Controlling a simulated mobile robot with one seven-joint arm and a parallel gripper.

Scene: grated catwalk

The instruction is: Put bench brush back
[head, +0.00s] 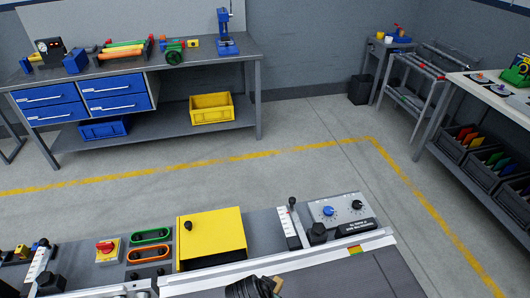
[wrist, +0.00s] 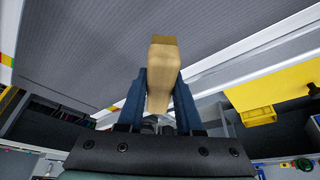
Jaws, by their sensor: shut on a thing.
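In the wrist view my gripper (wrist: 160,84) has its two dark blue fingers closed on a pale wooden piece (wrist: 163,58), which looks like the handle of the bench brush. The wood sticks out beyond the fingertips, with a grey panel surface behind it. No bristles can be made out. No clear place for the brush can be picked out.
A grey machine bench in front carries a yellow box (head: 212,236), a control panel with knobs (head: 341,213) and a red knob switch (head: 106,248). Behind are open floor with a yellow line (head: 190,171), a workbench with blue drawers (head: 115,92) and a shelf of dark bins (head: 467,148) at right.

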